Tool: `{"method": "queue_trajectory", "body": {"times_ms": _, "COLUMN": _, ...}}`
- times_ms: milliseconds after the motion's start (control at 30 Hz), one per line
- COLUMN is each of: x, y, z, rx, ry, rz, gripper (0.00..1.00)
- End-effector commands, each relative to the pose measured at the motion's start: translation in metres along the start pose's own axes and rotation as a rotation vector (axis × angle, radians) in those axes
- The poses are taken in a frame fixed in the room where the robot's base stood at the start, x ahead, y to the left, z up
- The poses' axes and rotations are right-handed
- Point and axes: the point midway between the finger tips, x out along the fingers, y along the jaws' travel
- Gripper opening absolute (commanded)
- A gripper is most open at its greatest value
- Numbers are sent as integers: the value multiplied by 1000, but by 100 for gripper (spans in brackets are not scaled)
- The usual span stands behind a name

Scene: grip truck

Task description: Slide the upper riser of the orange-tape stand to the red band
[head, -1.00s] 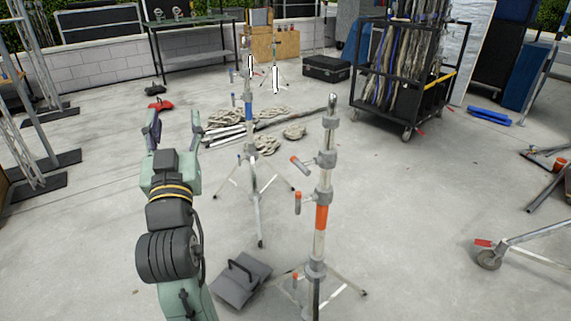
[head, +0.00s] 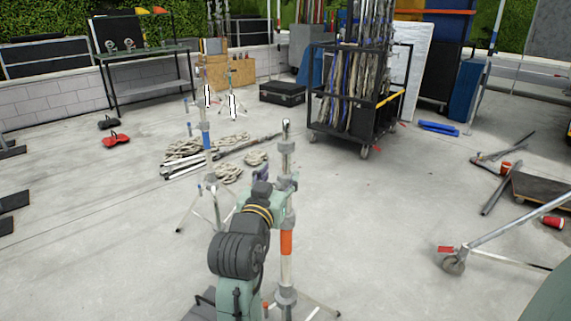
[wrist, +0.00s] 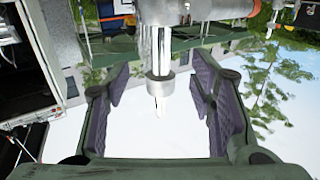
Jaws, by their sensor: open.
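The orange-tape stand (head: 286,243) stands upright in the head view, with an orange tape band on its pole and its top rising above my gripper. My gripper (head: 279,180) is open at the stand's upper part, in front of the pole, hiding some of its collars and handles. In the wrist view, which is upside down, a metal tube with a grey collar (wrist: 160,87) shows between the open purple-padded fingers of my gripper (wrist: 160,100). The fingers do not visibly touch it. I cannot make out a red band on the riser.
A blue-tape stand (head: 206,140) stands behind to the left, near coiled ropes (head: 228,173) and loose poles. A black cart (head: 352,115) of poles is at the back. A wheeled stand leg (head: 500,235) lies right. The floor between is clear.

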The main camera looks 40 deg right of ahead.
Motion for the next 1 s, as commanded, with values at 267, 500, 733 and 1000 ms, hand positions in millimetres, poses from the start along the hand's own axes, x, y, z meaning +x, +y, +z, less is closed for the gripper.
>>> {"method": "queue_trajectory", "body": {"times_ms": 267, "x": 43, "y": 0, "z": -1, "rx": 0, "ry": -1, "rz": -1, "gripper": 50}}
{"method": "queue_trajectory", "body": {"times_ms": 500, "x": 70, "y": -1, "z": -1, "rx": 0, "ry": 0, "rz": -2, "gripper": 50}}
{"method": "queue_trajectory", "body": {"times_ms": 733, "x": 81, "y": -1, "z": -1, "rx": 0, "ry": 1, "rz": -2, "gripper": 50}}
{"method": "queue_trajectory", "body": {"times_ms": 1000, "x": 82, "y": -1, "z": 0, "rx": 0, "ry": 1, "rz": -2, "gripper": 50}}
